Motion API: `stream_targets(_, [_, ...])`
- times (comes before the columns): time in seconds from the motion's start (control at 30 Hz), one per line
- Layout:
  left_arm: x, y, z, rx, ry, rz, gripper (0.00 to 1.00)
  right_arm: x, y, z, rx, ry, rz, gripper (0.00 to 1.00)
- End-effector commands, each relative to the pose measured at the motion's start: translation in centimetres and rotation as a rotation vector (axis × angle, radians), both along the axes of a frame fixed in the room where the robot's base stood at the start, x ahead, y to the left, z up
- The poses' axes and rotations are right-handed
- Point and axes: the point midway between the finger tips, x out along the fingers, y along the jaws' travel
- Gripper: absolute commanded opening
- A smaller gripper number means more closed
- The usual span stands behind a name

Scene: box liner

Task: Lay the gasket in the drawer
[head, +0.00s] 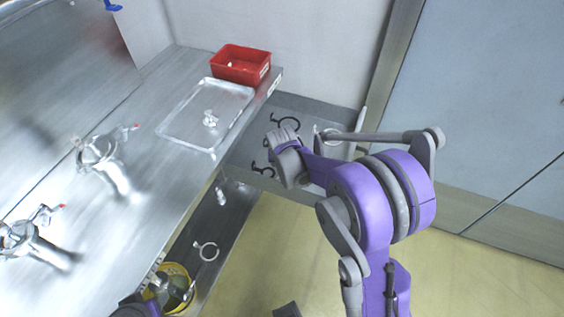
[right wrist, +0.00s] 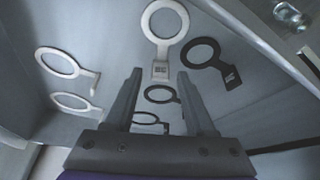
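The open drawer (head: 305,112) sticks out at the end of the bench, with ring gaskets with tabs in it. In the right wrist view a white gasket (right wrist: 147,20) lies ahead of my right gripper (right wrist: 160,74). Its tab is between the two fingertips, with a gap on each side. The gripper is open and points down into the drawer; in the head view my arm hides it. Another white gasket (right wrist: 42,66) lies at left, a black gasket (right wrist: 190,62) at right, and more rings show between and behind the fingers.
A metal tray (head: 181,103) with a small fitting and a red bin (head: 240,64) stand on the bench. Pipe fittings (head: 97,152) stand at left. A white ring gasket (head: 208,258) lies on the lower shelf, near a yellow bucket (head: 187,273). Floor at right is clear.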

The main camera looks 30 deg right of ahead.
Motion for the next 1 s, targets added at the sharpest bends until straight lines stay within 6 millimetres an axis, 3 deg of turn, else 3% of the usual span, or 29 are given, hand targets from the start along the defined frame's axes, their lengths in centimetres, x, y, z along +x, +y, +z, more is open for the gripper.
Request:
stream_targets(0.37, [0.1, 0.0, 0.6, 0.0, -0.002, 0.0, 0.5, 0.0, 0.0, 0.7, 0.0, -0.001, 0.0, 0.56])
stream_targets(0.8, [0.2, 0.0, 1.5, 0.0, -0.005, 0.0, 0.5, -3.0, 1.6, 8.7, 0.001, 0.0, 0.0, 0.56])
stream_targets(1.0, [0.3, 0.0, 1.7, 0.0, -0.006, 0.0, 0.5, -3.9, 2.0, 11.0, 0.0, 0.0, 0.0, 0.56])
